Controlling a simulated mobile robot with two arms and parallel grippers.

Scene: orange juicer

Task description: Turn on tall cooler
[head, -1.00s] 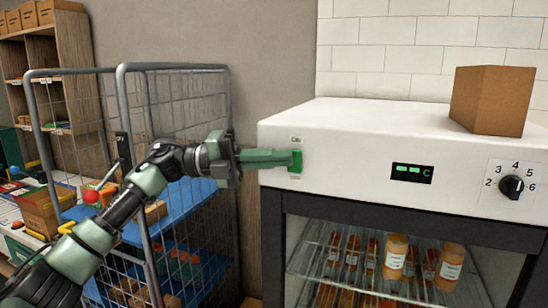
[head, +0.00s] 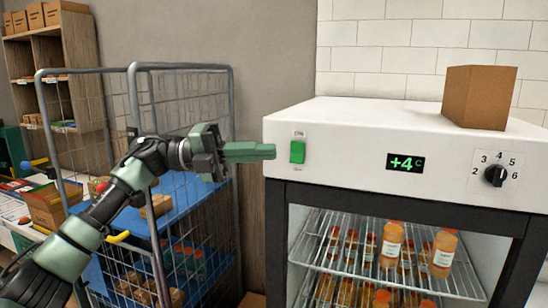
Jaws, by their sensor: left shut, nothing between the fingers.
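The cooler (head: 345,142) has a white top panel and a dark-framed glass door, with bottles on wire shelves inside. A green switch (head: 297,152) sits at the left of its front panel and is lit. The display (head: 406,162) reads +4 C in green. A black dial (head: 496,176) with numbers 2 to 6 is at the right. My left gripper (head: 272,151) is shut and empty, its green fingers pointing right, just left of the switch and apart from it. My right gripper is not in view.
A wire roll cage (head: 180,68) with blue shelves stands left of the cooler, behind my left arm. A cardboard box (head: 478,97) sits on the cooler's top. Wooden shelving (head: 60,50) stands at the far left.

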